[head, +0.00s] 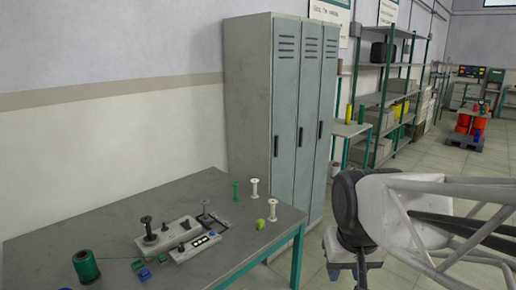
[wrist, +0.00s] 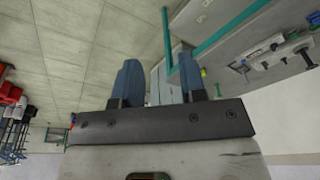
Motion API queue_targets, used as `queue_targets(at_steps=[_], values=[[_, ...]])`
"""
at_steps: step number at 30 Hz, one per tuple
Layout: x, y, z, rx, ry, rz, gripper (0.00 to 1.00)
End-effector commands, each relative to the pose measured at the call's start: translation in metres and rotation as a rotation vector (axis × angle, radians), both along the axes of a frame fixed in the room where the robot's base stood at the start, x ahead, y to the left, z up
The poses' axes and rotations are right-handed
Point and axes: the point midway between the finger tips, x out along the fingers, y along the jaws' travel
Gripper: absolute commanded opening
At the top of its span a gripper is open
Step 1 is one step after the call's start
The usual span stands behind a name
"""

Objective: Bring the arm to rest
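My gripper (wrist: 158,65) shows in the wrist view with its two blue fingers apart and nothing between them. In the head view my arm is at the right, off the right side of the workbench (head: 110,228), and the gripper's fingers are not clear there. A green bobbin (head: 235,191) and two cream bobbins (head: 254,188) stand behind and to the right. A green thread spool (head: 86,267) is at the front left.
Grey lockers (head: 262,120) stand behind the bench. Shelving (head: 385,100) is farther back. Open floor (head: 425,170) lies behind my arm.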

Motion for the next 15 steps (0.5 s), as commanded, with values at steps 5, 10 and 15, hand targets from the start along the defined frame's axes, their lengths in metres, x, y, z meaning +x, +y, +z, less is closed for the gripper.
queue_targets(at_steps=[5, 10, 15], values=[[-0.037, -0.013, -0.008, -0.007, -0.016, -0.004, 0.38], [-0.058, -0.02, -0.015, -0.012, -0.024, -0.003, 0.38], [-0.065, -0.022, -0.018, -0.013, -0.025, -0.002, 0.38]])
